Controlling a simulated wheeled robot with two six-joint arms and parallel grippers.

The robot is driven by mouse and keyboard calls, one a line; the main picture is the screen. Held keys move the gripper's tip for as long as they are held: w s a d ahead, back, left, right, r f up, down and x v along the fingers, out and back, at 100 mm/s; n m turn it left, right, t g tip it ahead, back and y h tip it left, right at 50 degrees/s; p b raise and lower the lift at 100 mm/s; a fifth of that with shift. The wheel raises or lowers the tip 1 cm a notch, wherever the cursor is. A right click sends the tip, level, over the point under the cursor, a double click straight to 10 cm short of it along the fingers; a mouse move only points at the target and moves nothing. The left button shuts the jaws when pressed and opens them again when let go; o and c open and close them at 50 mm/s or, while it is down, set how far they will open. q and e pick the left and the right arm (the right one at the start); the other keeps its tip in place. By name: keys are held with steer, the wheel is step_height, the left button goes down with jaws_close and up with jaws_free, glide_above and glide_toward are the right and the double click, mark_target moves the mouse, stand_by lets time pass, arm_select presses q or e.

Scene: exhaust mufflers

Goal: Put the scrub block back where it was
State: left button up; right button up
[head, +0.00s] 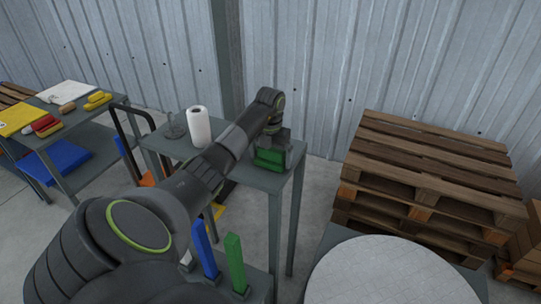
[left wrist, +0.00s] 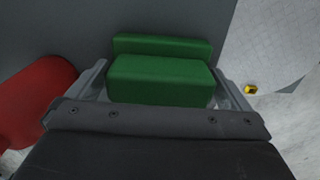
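The green scrub block (head: 270,159) is at the right front part of the grey metal table (head: 253,178). My left gripper (head: 273,143) is over it, pointing down. In the left wrist view the scrub block (left wrist: 158,78) shows as two green steps, and the gripper's fingers (left wrist: 160,85) lie close against both its sides, so the gripper looks shut on it. Whether the block rests on the table or is just above it I cannot tell. My right gripper is in neither view.
A white paper roll (head: 199,127) stands on the same table, left of my arm. Blue (head: 205,252) and green (head: 235,262) posts stand in front. A round pale top (head: 390,275) is at lower right, with stacked pallets (head: 425,180) behind. A side table (head: 95,125) holds cloths and blocks.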

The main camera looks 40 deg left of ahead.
mark_target(271, 149)
arm_select(q)
steer(key=shift+r, duration=0.15)
steer(key=shift+w+r, duration=0.1)
steer(key=shift+r, duration=0.15)
step_height(271, 149, up, 5)
steer(key=shift+r+b, duration=0.1)
steer(key=shift+b, duration=0.7)
step_height(271, 149, up, 4)
steer(key=p, duration=0.4)
steer(key=shift+r, duration=0.25)
steer(key=shift+r+p, duration=0.9)
steer(key=shift+p, duration=0.25)
